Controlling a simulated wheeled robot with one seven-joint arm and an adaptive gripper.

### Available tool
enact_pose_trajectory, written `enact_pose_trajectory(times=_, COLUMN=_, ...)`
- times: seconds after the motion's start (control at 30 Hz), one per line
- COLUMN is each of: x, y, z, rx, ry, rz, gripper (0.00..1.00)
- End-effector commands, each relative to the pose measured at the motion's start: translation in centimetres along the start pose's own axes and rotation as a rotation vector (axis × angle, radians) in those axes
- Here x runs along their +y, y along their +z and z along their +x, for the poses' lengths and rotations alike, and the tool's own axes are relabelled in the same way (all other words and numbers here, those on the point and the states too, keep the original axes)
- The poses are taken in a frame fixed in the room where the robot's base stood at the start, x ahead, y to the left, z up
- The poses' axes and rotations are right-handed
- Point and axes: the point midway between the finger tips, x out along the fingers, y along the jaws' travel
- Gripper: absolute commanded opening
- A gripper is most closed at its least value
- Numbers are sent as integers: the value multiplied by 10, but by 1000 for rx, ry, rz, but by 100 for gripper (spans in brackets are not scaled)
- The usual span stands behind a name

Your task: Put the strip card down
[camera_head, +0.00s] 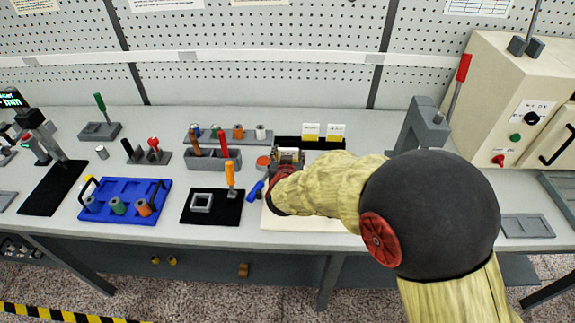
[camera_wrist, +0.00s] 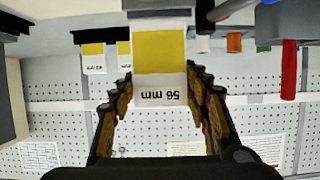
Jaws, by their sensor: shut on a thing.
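My gripper (camera_wrist: 158,82) is shut on the strip card (camera_wrist: 160,55), which has a yellow part and a white part marked "56 mm". The wrist view is upside down, and the card is between the two fingers. In the head view my gripper (camera_head: 287,160) is over the back middle of the bench, partly hidden by my own arm; the held card is hard to make out there. Two other yellow and white cards, left (camera_head: 311,130) and right (camera_head: 336,130), stand at a black rack (camera_head: 322,144). Whether the held card touches anything below cannot be told.
A grey bin (camera_head: 213,160) and a row of coloured spools (camera_head: 238,133) are left of my gripper. A press (camera_head: 425,125) and a cream cabinet (camera_head: 510,90) stand to the right. A pale board (camera_head: 310,220) lies under my arm. Pegboard closes the back.

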Motion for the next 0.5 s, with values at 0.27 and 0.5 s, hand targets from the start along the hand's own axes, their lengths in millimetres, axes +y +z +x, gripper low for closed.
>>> enact_pose_trajectory(times=0.27, x=-2, y=20, z=18, rx=-2, ry=1, rz=0, gripper=28)
enact_pose_trajectory(times=0.5, x=-2, y=34, z=24, rx=2, ry=0, rz=2, gripper=28)
